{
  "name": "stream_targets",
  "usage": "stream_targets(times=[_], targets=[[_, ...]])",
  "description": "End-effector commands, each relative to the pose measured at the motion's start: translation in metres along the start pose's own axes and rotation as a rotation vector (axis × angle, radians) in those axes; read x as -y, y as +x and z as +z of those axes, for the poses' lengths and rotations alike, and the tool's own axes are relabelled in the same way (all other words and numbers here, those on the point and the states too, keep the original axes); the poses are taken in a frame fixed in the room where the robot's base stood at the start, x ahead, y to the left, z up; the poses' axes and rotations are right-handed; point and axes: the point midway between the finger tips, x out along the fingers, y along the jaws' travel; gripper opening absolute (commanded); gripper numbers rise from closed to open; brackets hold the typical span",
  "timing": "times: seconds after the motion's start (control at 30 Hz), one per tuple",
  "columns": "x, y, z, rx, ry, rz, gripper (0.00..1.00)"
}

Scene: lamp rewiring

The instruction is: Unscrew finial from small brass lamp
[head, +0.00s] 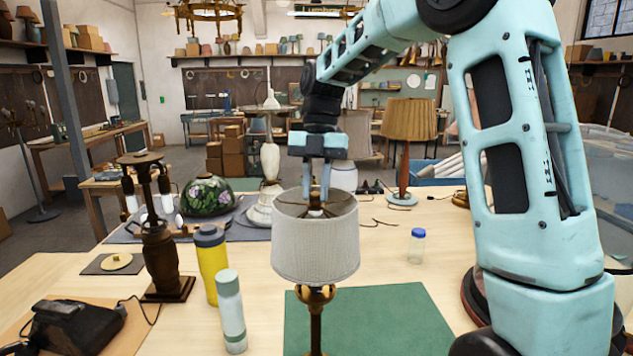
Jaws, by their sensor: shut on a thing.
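The small brass lamp (316,322) stands upright at the front of the table, by the left part of the green mat (390,325). Its pale drum shade (315,243) is on it, open at the top. My gripper (316,198) points straight down over the middle of the shade's top. Its fingers are shut at the finial (315,206), at the top centre of the shade. The fingers largely hide the finial, so its thread cannot be seen.
Left of the lamp stand a yellow bottle (213,265), a pale bottle (230,310) and a dark wooden lamp base (160,245). A small blue-capped jar (416,248) is to the right. A pleated-shade lamp (408,130) stands behind. The mat's right part is clear.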

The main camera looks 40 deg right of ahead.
Motion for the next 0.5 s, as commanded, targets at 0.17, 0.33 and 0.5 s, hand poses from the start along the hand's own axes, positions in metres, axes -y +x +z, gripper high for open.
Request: stream_targets(times=[0.17,0.33,0.5], targets=[[-0.0017,-0.0045,-0.0018,-0.003,-0.291,-0.092,0.01],[-0.002,-0.0019,-0.0007,0.0,-0.42,-0.131,0.01],[-0.002,-0.0008,-0.0003,0.001,-0.424,-0.131,0.01]])
